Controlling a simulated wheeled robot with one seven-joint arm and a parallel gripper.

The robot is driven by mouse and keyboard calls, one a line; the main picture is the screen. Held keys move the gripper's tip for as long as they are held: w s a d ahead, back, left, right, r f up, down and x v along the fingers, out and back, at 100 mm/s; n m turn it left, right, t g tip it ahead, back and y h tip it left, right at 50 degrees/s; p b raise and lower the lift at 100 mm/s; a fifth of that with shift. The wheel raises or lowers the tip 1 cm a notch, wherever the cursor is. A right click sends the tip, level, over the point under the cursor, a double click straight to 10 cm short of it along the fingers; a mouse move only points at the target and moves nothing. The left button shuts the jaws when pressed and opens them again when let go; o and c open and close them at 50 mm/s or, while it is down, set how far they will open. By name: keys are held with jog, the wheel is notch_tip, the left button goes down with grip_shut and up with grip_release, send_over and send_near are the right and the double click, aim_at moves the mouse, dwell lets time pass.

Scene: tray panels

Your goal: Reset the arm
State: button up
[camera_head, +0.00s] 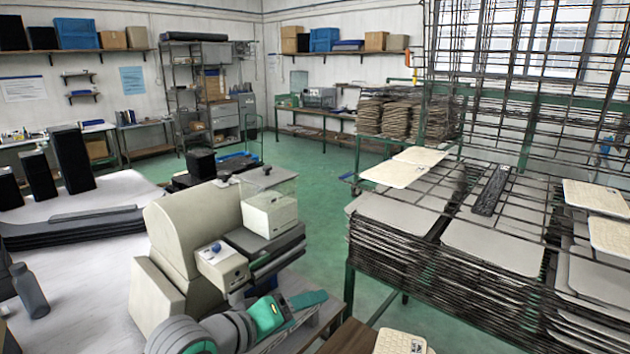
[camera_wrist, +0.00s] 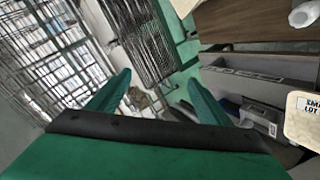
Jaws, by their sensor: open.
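My arm reaches in at the bottom of the head view, low beside the beige machine. My gripper (camera_head: 298,306) is at its end, with green fingers pointing right, left of the wire rack. In the wrist view my gripper (camera_wrist: 157,84) shows two green fingers spread apart, with nothing between them. It is open and empty, and touches no panel that I can see.
A wire rack (camera_head: 352,265) holding stacked light panels stands at the right. The beige machine (camera_head: 180,232) stands close behind my arm. A pale labelled panel (camera_head: 400,342) lies at the bottom edge. Green floor (camera_head: 318,205) is open beyond.

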jog(key=d+f+n+t, duration=0.5)
jog(key=d+t, duration=0.2)
jog(key=t, duration=0.1)
jog(key=s+f+n+y, duration=0.1)
jog(key=s+f+y, duration=0.7)
jog(key=s+f, duration=0.85)
jog(key=s+a+f+m+g, duration=0.1)
jog(key=s+m, duration=0.2)
jog(key=s, duration=0.4)
jog(key=s+a+f+m, duration=0.1)
jog(key=s+f+m, duration=0.1)
jog(key=s, duration=0.6)
jog(key=s+a+f+m+g, duration=0.1)
jog(key=s+f+m, duration=0.1)
jog(key=s+m, duration=0.2)
jog(key=s, duration=0.3)
jog(key=shift+s+a+f+m+g, duration=0.15)
jog(key=shift+a+f+m+g, duration=0.15)
jog(key=shift+a, duration=0.1)
